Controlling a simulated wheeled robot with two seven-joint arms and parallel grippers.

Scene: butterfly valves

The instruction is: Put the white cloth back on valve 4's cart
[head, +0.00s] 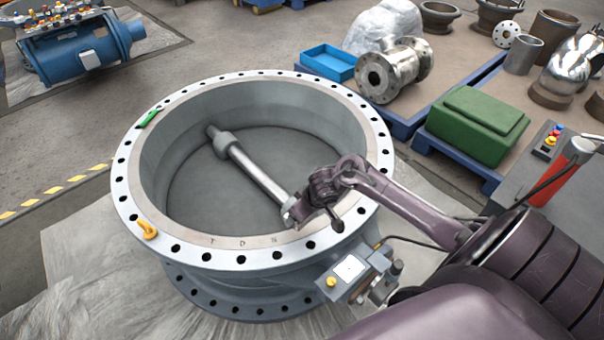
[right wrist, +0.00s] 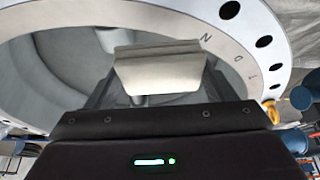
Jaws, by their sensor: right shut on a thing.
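My right gripper (head: 318,200) reaches in from the right over the near rim of a large grey ring-shaped valve body (head: 128,190). In the right wrist view its jaws are shut on a pale, flat-faced thing (right wrist: 158,72) that looks like the white cloth, with the valve's bore behind it. In the head view the gripper mostly hides the held thing. The gripper is close to the near end of the shaft (head: 258,175) crossing the bore; I cannot tell whether they touch. My left gripper is out of view. No cart can be told as valve 4's.
A control box (head: 352,272) juts out at the near right. A green case (head: 478,125), blue tray (head: 327,63) and metal fittings stand behind right.

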